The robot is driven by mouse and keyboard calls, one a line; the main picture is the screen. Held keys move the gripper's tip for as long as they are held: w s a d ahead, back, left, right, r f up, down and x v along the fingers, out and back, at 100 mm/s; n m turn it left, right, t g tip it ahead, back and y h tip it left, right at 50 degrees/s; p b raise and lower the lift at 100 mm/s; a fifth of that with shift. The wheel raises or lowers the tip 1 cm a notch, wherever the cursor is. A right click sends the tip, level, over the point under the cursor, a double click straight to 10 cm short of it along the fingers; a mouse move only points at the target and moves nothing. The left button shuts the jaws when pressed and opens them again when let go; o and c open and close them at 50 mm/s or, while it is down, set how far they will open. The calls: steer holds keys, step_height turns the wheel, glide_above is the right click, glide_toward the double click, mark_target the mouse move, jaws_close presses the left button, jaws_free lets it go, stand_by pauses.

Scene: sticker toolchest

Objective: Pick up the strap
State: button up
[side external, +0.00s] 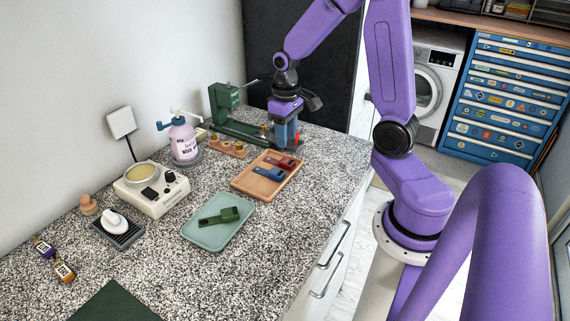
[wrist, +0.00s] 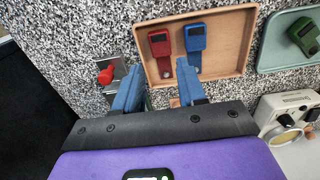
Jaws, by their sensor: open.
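Three strap-like pieces show; I cannot tell which is meant by the strap. A red strap (side external: 281,162) and a blue strap (side external: 268,174) lie side by side in a tan tray (side external: 241,187). A dark green strap (side external: 218,217) lies in a pale green tray (side external: 204,238). In the wrist view the red strap (wrist: 159,43) and blue strap (wrist: 195,37) lie beyond my fingertips, with the green strap (wrist: 304,36) at the right edge. My gripper (wrist: 157,78) is open and empty, with blue fingers. In the side view my gripper (side external: 287,134) is by the tan tray's far end.
A green press (side external: 222,103) stands close behind my gripper. A small wooden rack (side external: 226,147) sits beside the tan tray. A purple-and-white bottle (side external: 184,142) and a cream heating device (side external: 152,188) stand towards the wall. The speckled counter is clear at the front right.

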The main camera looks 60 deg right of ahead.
mark_target(285, 160)
steer(key=shift+w+f, duration=0.15)
steer(key=shift+f, duration=3.75)
steer(key=c, duration=0.7)
